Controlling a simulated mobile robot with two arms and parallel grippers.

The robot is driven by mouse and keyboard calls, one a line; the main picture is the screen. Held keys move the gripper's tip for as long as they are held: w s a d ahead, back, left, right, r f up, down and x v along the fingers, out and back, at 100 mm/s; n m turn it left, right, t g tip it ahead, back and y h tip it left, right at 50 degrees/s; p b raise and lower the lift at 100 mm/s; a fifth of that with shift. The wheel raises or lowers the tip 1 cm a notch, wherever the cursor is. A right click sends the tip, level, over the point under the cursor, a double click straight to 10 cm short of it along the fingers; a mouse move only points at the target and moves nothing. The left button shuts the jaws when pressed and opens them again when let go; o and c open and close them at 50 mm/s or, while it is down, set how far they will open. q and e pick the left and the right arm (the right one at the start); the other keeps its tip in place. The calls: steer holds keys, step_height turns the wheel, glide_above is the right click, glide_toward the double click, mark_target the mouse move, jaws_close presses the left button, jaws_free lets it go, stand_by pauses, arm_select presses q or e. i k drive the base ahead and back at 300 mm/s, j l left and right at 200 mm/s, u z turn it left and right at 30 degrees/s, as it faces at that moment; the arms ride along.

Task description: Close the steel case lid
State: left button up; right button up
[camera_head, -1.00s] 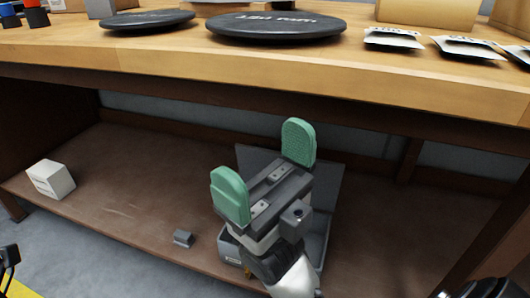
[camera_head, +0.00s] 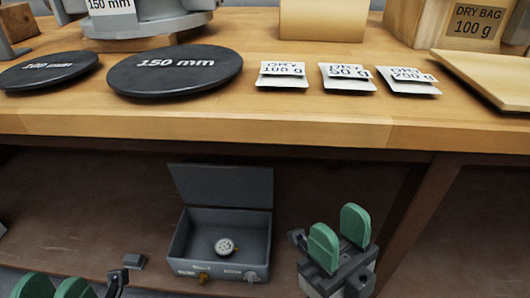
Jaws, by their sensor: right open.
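The grey steel case (camera_head: 181,240) stands on the lower shelf with its lid (camera_head: 222,186) raised at the back, tilted slightly backward. A round gauge (camera_head: 227,246) with a pale dial lies inside. Brass and silver fittings show at the case front. My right gripper (camera_head: 340,234), with green finger pads, is just right of the case, apart from it, open and empty. My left gripper (camera_head: 54,288) is at the bottom left edge, left of the case.
The wooden bench top (camera_head: 250,128) overhangs the shelf above the case. Black discs (camera_head: 175,70) and dry bag packets (camera_head: 283,75) lie on it. A wooden upright (camera_head: 415,215) stands right of my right gripper.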

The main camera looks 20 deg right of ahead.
mark_target(230, 186)
steer(key=j+z, duration=0.25)
steer(key=z, duration=0.25)
steer(key=j+z, duration=0.65)
steer(key=z, duration=0.3)
steer(key=j+z, duration=0.25)
steer(key=z, duration=0.25)
steer(key=k+j+z, duration=0.1)
steer(key=j, duration=0.35)
steer(key=k+j+z, duration=0.15)
steer(key=k+j, duration=0.15)
steer(key=k+j+z, duration=0.1)
steer(key=k+j, duration=0.15)
steer(key=j, duration=0.2)
steer(key=i, duration=0.35)
